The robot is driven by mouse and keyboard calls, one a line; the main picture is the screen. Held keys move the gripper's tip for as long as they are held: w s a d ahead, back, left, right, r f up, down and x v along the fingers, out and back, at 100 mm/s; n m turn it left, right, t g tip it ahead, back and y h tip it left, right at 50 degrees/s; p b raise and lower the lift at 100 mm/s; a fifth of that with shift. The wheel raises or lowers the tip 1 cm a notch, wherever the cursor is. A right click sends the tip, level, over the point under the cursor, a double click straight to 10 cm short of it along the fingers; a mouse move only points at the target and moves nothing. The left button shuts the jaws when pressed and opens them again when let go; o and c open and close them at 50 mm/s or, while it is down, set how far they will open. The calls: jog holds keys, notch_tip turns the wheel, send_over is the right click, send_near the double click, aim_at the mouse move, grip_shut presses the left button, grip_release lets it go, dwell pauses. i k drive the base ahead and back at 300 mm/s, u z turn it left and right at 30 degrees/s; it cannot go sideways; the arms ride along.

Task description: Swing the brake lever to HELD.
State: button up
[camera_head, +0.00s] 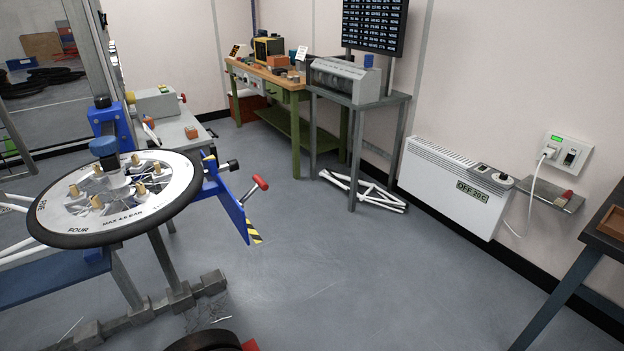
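A short lever with a red grip (260,183) stands out from a blue arm (233,209) with a yellow-and-black striped end. It looks like the brake lever, and its grip tilts up and to the right. No HELD mark is readable, so I cannot tell which position it is in. A large disc (160,195) with a black rim and white printed face lies nearly flat beside it on the left. My gripper is not in view.
A dark curved object (205,341) with a red piece beside it shows at the bottom edge; I cannot tell what it is. Grey blocks (145,312) line the floor under the stand. The floor right of the lever is clear, up to a wall heater (440,180).

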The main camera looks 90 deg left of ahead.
aim_at(260, 182)
jog(key=i, duration=0.15)
jog(key=u, duration=3.15)
jog(key=k, duration=0.65)
jog(key=u, duration=0.45)
jog(key=i, duration=1.35)
jog(key=z, duration=0.65)
